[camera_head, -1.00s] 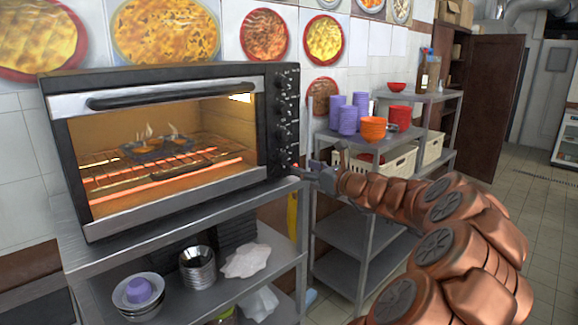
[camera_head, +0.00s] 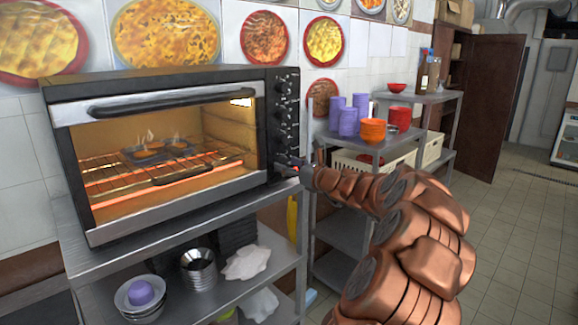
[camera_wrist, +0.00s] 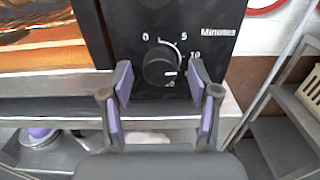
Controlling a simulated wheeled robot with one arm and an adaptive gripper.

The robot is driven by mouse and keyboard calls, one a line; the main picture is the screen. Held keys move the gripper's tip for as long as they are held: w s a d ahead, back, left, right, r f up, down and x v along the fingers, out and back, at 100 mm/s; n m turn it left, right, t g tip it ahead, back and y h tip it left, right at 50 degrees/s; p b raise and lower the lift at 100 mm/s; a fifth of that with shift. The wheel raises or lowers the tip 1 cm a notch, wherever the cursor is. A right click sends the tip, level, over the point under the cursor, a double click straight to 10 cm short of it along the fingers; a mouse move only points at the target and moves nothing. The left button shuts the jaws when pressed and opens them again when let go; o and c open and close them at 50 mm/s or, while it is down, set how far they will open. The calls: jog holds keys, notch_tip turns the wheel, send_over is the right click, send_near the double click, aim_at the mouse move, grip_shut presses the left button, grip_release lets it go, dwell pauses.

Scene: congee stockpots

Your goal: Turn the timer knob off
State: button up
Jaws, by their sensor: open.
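The timer knob (camera_wrist: 161,67) is a round black dial low on the oven's black front panel, under the word Minutes. The numbers 0, 5 and 10 run around it. A white mark on the knob sits at its lower right, away from the 0. My gripper (camera_wrist: 160,82) is open, with its two purple-padded fingers on either side of the knob's lower part in the wrist view. I cannot tell whether they touch it. In the head view my gripper (camera_head: 293,167) is at the oven's lower right corner and hides the knob there.
The oven (camera_head: 180,90) is lit, with glowing bars and a smoking tray (camera_head: 158,150) inside. It stands on a metal shelf unit (camera_head: 180,225) with bowls below. Another metal rack (camera_head: 345,240) with cups stands close behind my arm. Floor at the right is clear.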

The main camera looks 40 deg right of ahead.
jog(key=c, duration=1.2)
jog(key=shift+o, duration=0.2)
jog(key=shift+f+b, duration=0.1)
jog(key=shift+b, duration=0.3)
jog(key=shift+n+b, duration=10.3)
jog(key=shift+b, duration=0.5)
jog(key=shift+d, duration=0.1)
